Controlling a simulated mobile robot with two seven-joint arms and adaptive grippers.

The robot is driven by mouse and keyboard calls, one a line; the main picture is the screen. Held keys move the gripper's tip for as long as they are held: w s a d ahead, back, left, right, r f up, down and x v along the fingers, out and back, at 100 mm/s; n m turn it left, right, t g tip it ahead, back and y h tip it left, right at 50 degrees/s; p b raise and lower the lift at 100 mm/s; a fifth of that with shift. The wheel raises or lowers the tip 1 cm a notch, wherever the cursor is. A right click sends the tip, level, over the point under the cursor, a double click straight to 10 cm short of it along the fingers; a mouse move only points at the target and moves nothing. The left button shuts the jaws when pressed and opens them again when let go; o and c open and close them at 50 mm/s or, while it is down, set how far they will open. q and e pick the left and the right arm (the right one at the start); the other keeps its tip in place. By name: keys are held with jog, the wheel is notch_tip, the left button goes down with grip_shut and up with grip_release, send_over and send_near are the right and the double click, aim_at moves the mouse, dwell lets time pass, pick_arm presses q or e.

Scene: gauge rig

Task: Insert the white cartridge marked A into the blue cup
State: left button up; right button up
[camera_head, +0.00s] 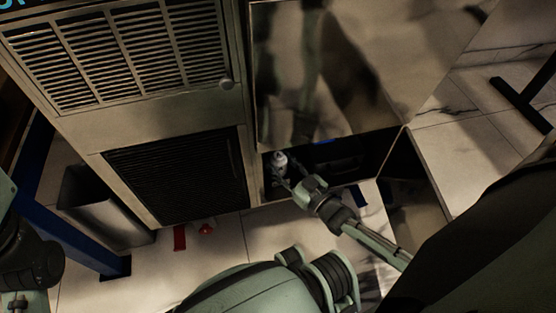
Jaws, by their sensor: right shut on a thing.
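My right gripper (279,176) reaches into the dark opening below a shiny panel. It is shut on a small white, roundish-topped piece, which looks like the white cartridge (280,159). The cartridge stands up between the fingers, and its mark cannot be read. A small patch of blue (323,141) shows under the panel's lower edge, to the right of the cartridge and apart from it. I cannot tell whether this is the blue cup. Part of my left arm shows at the left edge, but its fingers are not in view.
The shiny panel (350,70) hangs over the opening, and a side wall (412,185) bounds it on the right. A vented cabinet (175,165) stands to the left. A grey bin (100,215) and small red things (205,229) are on the tiled floor.

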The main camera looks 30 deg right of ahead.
aim_at(284, 169)
jog(key=shift+f, duration=0.3)
jog(key=o, duration=1.3)
jog(key=shift+o, duration=0.2)
jog(key=shift+s+f, duration=0.1)
jog(key=shift+v, duration=3.95)
